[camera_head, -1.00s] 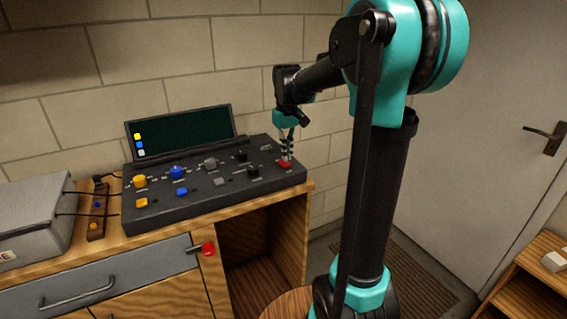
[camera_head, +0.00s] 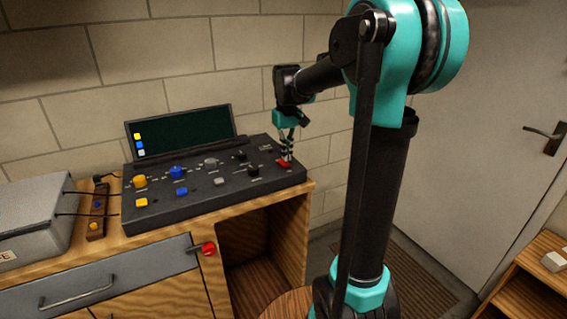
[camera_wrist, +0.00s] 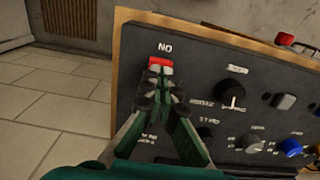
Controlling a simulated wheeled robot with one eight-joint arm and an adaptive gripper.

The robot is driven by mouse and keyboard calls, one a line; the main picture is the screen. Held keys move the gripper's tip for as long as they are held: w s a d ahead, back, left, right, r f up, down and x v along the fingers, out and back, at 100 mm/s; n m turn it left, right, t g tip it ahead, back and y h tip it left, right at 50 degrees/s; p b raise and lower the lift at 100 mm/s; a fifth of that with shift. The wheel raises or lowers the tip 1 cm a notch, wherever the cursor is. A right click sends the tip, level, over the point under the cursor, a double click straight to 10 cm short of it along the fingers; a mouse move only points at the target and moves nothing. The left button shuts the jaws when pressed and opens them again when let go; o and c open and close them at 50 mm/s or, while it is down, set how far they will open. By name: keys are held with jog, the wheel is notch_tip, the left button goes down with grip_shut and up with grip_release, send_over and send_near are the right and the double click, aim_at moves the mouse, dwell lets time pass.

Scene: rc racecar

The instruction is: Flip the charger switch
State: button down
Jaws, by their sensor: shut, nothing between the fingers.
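A black control panel (camera_head: 215,195) lies on the wooden bench, with a red switch (camera_head: 285,163) at its right end. No label that I can read names the charger. In the wrist view the red switch (camera_wrist: 160,62) sits under a white label that reads "NO" in this picture. My gripper (camera_head: 286,157) reaches down over that switch. In the wrist view my gripper (camera_wrist: 160,74) is shut and empty, with its fingertips right at the near edge of the switch. They partly cover it, and I cannot tell whether they touch it.
Several knobs and buttons, including a blue knob (camera_head: 177,172) and a yellow button (camera_head: 141,203), lie left of the switch. A dark screen (camera_head: 185,132) stands behind. A grey box (camera_head: 35,215) and a small strip (camera_head: 97,213) are further left. A red-tipped handle (camera_head: 208,248) sticks out below.

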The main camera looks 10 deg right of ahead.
aim_at(286, 164)
jog(key=shift+f, duration=1)
dwell(0.5)
jog(key=shift+r, duration=3.5)
jog(key=s+d+f+m+t, duration=0.1)
jog(key=s+d+f+t, duration=0.1)
jog(key=s+f, duration=0.8)
jog(key=s+d+f+m+t, duration=0.2)
jog(key=s+f, duration=0.9)
jog(key=s, duration=0.1)
jog(key=shift+f+m, duration=0.3)
